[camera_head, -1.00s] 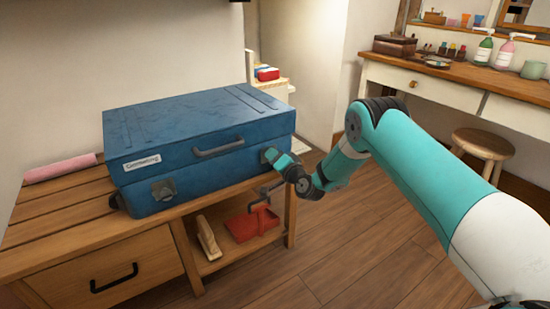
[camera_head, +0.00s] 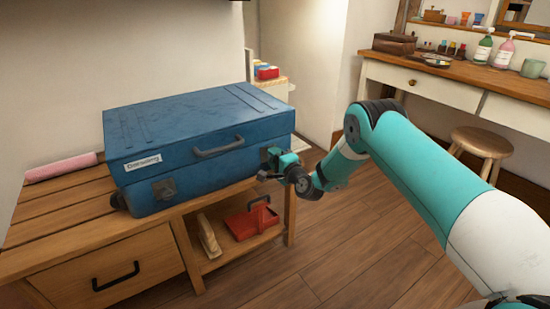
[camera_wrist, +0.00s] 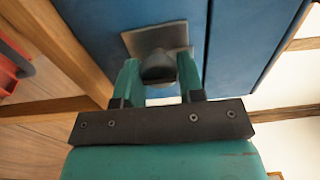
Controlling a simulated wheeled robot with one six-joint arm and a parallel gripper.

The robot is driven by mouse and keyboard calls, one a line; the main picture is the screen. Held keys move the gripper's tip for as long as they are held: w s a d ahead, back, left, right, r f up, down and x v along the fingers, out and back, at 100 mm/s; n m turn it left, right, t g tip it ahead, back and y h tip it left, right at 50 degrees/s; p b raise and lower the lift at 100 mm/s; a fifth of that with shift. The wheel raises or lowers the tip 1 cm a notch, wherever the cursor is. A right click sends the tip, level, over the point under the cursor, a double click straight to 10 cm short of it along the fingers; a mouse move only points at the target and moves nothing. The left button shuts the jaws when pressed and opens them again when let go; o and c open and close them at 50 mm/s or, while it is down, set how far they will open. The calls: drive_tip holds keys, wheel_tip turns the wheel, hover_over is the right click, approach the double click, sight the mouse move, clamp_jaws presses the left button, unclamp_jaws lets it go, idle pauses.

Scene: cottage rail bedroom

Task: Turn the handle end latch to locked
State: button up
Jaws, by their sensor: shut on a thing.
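The blue case (camera_head: 200,135) lies closed on the wooden bench, with a dark handle (camera_head: 218,148) on its front. One latch (camera_head: 163,188) shows at the front left, below a white label. My gripper (camera_head: 268,160) is at the right end of the front face. In the wrist view its two green fingers (camera_wrist: 158,80) are shut on the dark knob (camera_wrist: 158,68) of the other latch, which sits on a grey metal plate (camera_wrist: 160,38) by the lid seam. My gripper hides this latch in the head view. I cannot read whether it is locked.
The bench (camera_head: 60,215) has a drawer at left and an open shelf below the case, holding a red tray (camera_head: 240,224) and a wooden piece (camera_head: 208,236). A pink roll (camera_head: 60,167) lies behind. A stool (camera_head: 483,143) and dressing table stand right. Floor between is clear.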

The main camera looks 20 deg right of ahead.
idle(0.4)
drive_tip(key=o, duration=0.9)
drive_tip(key=b+v, duration=0.5)
drive_tip(key=v, duration=0.4)
drive_tip(key=shift+d+f, duration=0.15)
drive_tip(key=shift+f, duration=0.15)
